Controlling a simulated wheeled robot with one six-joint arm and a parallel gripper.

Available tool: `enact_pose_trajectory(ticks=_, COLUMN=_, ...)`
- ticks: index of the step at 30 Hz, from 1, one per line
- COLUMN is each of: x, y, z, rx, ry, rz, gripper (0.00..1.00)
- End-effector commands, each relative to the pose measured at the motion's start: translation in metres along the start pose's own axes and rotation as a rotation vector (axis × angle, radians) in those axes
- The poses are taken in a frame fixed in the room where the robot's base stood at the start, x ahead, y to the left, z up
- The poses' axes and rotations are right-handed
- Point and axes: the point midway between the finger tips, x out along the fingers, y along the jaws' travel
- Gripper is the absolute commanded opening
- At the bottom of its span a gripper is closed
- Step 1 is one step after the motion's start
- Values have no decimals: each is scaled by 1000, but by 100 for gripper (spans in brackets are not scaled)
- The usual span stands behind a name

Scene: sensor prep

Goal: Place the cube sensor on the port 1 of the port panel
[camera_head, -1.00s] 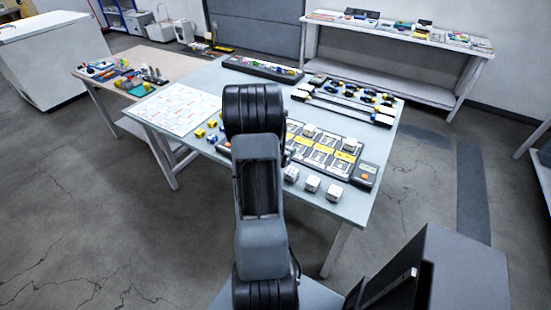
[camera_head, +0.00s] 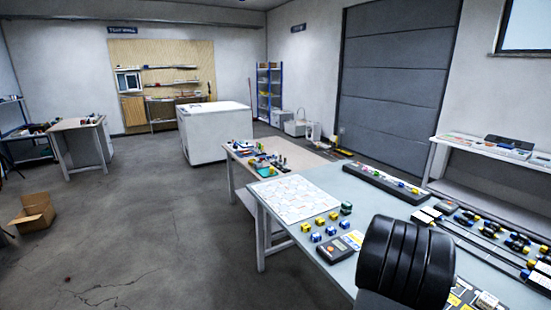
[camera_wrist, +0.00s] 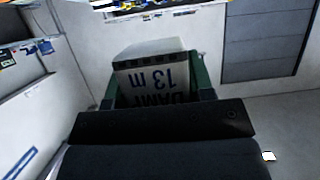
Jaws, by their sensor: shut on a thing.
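My gripper (camera_wrist: 157,92) is shut on a grey-white cube sensor (camera_wrist: 155,77) in the wrist view. The port panel (camera_head: 466,299) shows only as a small part at the bottom right edge of the head view. The rest of it is behind my arm or out of frame, and port 1 cannot be made out. My gripper does not show in the head view.
The grey worktable (camera_head: 375,199) carries a white sheet (camera_head: 293,196), yellow and blue cubes (camera_head: 320,222), a dark meter (camera_head: 334,249) and a long black rack (camera_head: 388,183). A wooden side table (camera_head: 240,158) adjoins it. Floor at left is open, with a cardboard box (camera_head: 33,212).

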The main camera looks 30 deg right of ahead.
Motion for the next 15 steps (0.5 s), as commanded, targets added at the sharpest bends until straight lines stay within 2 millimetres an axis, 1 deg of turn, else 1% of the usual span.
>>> enact_pose_trajectory(ticks=1, x=-8, y=-22, z=2, rx=-20, ry=0, rz=-44, gripper=25)
enact_pose_trajectory(ticks=2, x=-13, y=-35, z=4, rx=-33, ry=0, rz=-71, gripper=25)
enact_pose_trajectory(ticks=3, x=-22, y=-54, z=6, rx=-51, ry=0, rz=-111, gripper=25)
enact_pose_trajectory(ticks=5, x=-38, y=-85, z=11, rx=-81, ry=2, rz=-179, gripper=25)
enact_pose_trajectory(ticks=6, x=-50, y=-106, z=15, rx=-101, ry=3, rz=-227, gripper=25)
enact_pose_trajectory(ticks=8, x=-71, y=-136, z=21, rx=-133, ry=5, rz=-300, gripper=25)
enact_pose_trajectory(ticks=9, x=-86, y=-156, z=26, rx=-154, ry=6, rz=-350, gripper=25)
enact_pose_trajectory(ticks=11, x=-110, y=-183, z=35, rx=-185, ry=7, rz=-423, gripper=25)
enact_pose_trajectory(ticks=12, x=-127, y=-200, z=41, rx=-205, ry=9, rz=-473, gripper=25)
enact_pose_trajectory(ticks=14, x=-155, y=-224, z=51, rx=-236, ry=11, rz=-549, gripper=25)
enact_pose_trajectory(ticks=15, x=-174, y=-238, z=58, rx=-257, ry=13, rz=-599, gripper=25)
